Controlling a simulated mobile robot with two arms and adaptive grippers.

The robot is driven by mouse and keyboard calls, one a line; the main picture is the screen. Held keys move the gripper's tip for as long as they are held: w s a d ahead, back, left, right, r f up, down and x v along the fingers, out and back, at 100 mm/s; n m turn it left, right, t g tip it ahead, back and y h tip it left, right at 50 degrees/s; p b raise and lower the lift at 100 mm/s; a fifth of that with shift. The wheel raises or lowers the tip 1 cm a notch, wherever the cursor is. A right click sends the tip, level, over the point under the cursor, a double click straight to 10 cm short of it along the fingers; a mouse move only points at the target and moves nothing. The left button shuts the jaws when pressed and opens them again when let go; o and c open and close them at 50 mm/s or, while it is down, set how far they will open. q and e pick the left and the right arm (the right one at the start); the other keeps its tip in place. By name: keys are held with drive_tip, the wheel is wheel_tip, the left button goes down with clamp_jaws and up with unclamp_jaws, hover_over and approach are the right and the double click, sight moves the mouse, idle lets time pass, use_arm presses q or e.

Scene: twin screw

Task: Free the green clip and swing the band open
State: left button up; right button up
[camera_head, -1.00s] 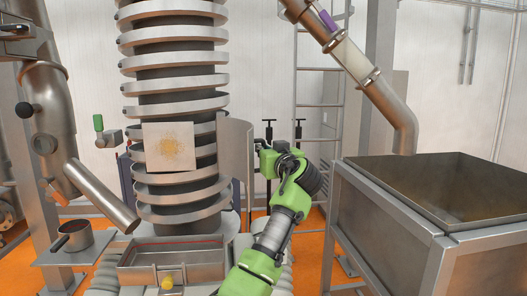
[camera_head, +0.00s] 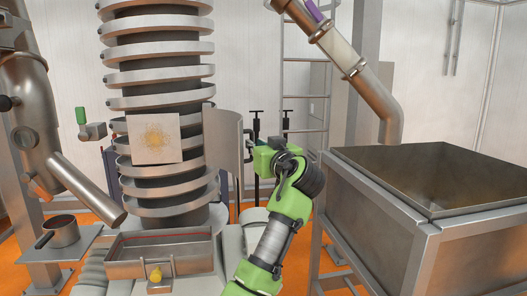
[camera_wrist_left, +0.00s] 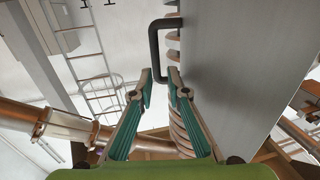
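The green clip (camera_head: 81,116) is an upright green handle on a small metal block, left of the ringed column. The band (camera_head: 222,142) shows as a curved grey panel at the column's right side, standing out from the rings. In the left wrist view a large grey panel (camera_wrist_left: 240,70) with a black handle (camera_wrist_left: 154,45) fills the right. My left gripper (camera_head: 260,152) is just right of the band in the head view. In the wrist view my left gripper (camera_wrist_left: 159,78) is open, the handle's lower end at its fingertips; contact is unclear. My right gripper is not in view.
A square plate with a yellowish mesh (camera_head: 155,139) sits on the column's front. A large open hopper (camera_head: 428,180) stands at right under a slanted pipe (camera_head: 375,95). A metal tray (camera_head: 158,254) and a small pot (camera_head: 63,232) are at lower left. A ladder (camera_head: 305,80) stands behind.

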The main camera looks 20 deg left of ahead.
use_arm(q)
drive_tip(key=v, duration=0.6)
drive_tip(key=shift+s, duration=0.15)
